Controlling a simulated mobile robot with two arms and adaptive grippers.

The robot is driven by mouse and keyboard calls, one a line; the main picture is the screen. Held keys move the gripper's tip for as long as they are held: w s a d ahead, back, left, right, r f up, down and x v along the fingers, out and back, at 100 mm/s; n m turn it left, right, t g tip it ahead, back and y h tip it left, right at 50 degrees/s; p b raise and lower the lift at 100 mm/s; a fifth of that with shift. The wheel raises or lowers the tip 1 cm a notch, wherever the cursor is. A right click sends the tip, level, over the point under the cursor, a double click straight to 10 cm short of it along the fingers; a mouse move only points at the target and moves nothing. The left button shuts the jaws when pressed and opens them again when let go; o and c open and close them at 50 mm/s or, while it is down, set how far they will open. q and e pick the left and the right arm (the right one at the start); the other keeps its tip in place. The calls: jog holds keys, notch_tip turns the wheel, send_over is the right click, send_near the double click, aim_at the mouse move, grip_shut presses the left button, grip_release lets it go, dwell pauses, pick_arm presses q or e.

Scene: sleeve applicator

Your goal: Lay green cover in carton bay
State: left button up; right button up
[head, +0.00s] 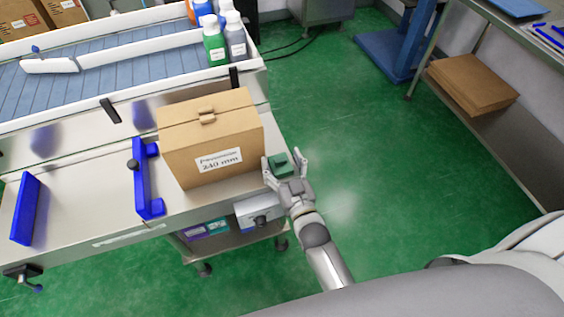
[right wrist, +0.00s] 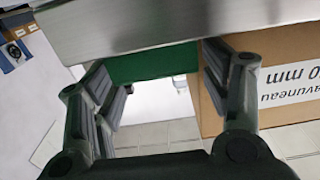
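The green cover (head: 279,161) is a small dark green block between the fingers of my right gripper (head: 284,167), just right of the carton and beyond the bench's right end. In the right wrist view the green cover (right wrist: 152,66) spans the gap between the spread fingers of the right gripper (right wrist: 165,95), which appear closed against its sides. The brown carton (head: 212,140), labelled with "240 mm", stands on the steel bench; its label shows upside down in the right wrist view (right wrist: 290,85). I cannot tell which place is the carton bay. My left gripper is out of view.
Blue guides (head: 141,180) and (head: 26,208) stand on the steel bench (head: 85,190) left of the carton. A conveyor (head: 120,75) with white rails runs behind, with several bottles (head: 215,48) at its end. Green floor lies open to the right, before a bench with flat cartons (head: 472,84).

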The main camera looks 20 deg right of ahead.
jog(key=shift+r, duration=0.1)
jog(key=shift+r, duration=0.15)
jog(key=s, duration=1.2)
jog(key=shift+d, duration=0.2)
